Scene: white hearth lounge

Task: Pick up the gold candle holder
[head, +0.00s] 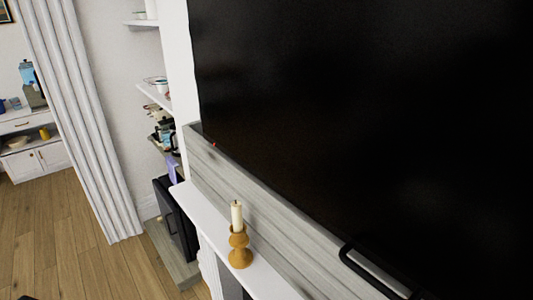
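The gold candle holder (239,250) stands upright on the white mantel shelf (207,216), below the large dark screen. A cream candle (237,215) stands in its top. Neither of my grippers can be made out in the head view, and nothing is touching the holder.
The large black screen (380,120) fills the upper right, above a grey wood-look panel (250,195) behind the mantel. A black bar (370,270) lies at the lower right. White wall shelves (155,97) hold small items. Open wooden floor (75,250) lies at the left, beside a pale curtain (85,120).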

